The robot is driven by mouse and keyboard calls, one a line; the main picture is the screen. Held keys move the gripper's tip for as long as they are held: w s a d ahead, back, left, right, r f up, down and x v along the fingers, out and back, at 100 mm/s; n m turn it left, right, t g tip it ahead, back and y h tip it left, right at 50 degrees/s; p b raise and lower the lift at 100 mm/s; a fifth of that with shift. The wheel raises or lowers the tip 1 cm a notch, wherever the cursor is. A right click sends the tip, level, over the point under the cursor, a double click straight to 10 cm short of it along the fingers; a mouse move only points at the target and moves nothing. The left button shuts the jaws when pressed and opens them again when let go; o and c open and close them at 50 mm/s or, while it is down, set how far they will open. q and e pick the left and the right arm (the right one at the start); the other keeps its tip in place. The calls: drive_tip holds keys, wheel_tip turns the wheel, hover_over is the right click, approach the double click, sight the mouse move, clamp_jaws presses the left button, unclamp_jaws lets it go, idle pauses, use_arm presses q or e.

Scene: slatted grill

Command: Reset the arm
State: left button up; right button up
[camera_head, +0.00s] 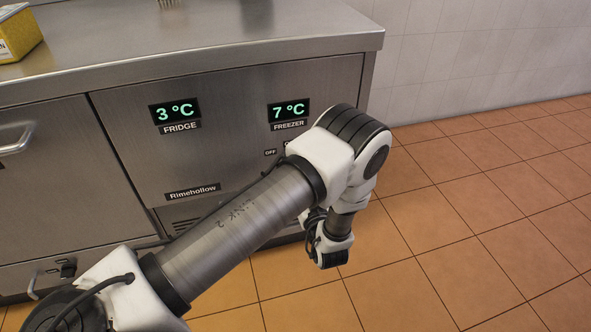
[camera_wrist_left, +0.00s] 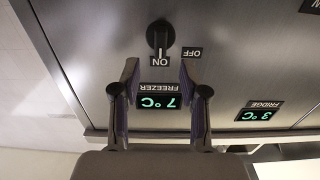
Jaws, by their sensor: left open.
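My left arm (camera_head: 240,225) comes in from the lower left of the head view and bends in front of the fridge unit's right end. Its gripper is hidden behind the arm there. In the left wrist view my left gripper (camera_wrist_left: 158,68) is open, with nothing between its fingertips. It faces the steel panel, which appears upside down. A black knob (camera_wrist_left: 158,36) sits just beyond the fingertips, its white line pointing to the ON label (camera_wrist_left: 160,61). The OFF label (camera_wrist_left: 192,53) is beside it. My right gripper is in neither view.
The steel fridge unit (camera_head: 230,100) shows 3 °C for the fridge (camera_head: 174,111) and 7 °C for the freezer (camera_head: 289,109). A yellow container (camera_head: 18,35) stands on the counter (camera_head: 150,50). The tiled floor (camera_head: 480,220) on the right is clear.

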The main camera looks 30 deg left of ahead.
use_arm(q)
drive_tip(key=v, duration=0.3)
drive_tip(key=shift+s+d, duration=0.25)
drive_tip(key=shift+s, duration=0.05)
drive_tip(key=shift+a, duration=0.1)
